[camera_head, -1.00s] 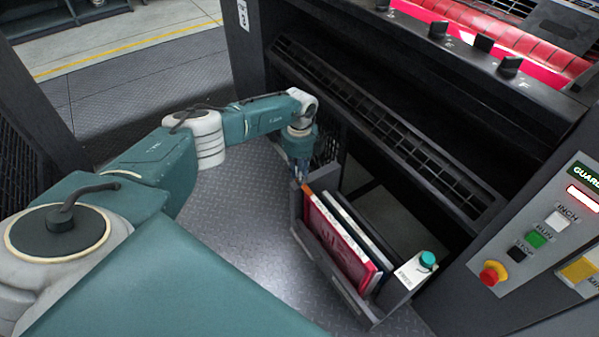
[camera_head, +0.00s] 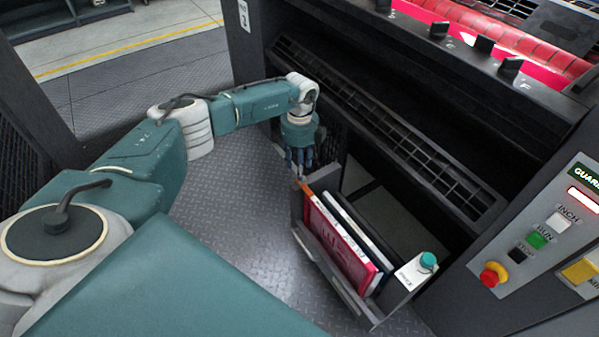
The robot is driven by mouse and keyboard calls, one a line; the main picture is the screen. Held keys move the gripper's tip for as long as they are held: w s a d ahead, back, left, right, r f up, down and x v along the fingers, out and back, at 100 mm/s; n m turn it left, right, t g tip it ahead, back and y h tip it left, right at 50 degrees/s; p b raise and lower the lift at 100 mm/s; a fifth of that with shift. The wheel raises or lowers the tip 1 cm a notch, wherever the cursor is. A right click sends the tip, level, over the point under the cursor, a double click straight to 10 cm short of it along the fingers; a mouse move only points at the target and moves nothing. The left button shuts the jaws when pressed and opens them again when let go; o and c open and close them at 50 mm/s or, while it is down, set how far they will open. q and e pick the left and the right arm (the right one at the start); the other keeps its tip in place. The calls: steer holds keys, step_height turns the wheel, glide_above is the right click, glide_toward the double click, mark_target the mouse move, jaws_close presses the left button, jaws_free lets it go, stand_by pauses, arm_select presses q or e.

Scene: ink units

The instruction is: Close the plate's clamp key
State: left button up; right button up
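Several black keys stand in a row on the dark ledge in front of the red cylinder at the upper right, among them a near key (camera_head: 510,68), a middle key (camera_head: 483,43) and a far key (camera_head: 438,30). I cannot tell which of them is the plate's clamp key. My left gripper (camera_head: 300,168) points down over the far left end of a grey rack, well below and left of the keys. Its fingers are small and dark, so I cannot tell whether they are open. My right gripper is not in view.
The grey rack (camera_head: 350,300) holds upright red, white and dark panels. A white container with a green cap (camera_head: 427,262) stands at its near right end. A control panel (camera_head: 540,235) with a red stop button (camera_head: 493,273) is at the right. The metal floor (camera_head: 235,225) is clear.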

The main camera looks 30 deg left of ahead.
arm_select(q)
step_height(320, 180, up, 8)
steer(key=shift+f, duration=0.15)
stand_by(0.5)
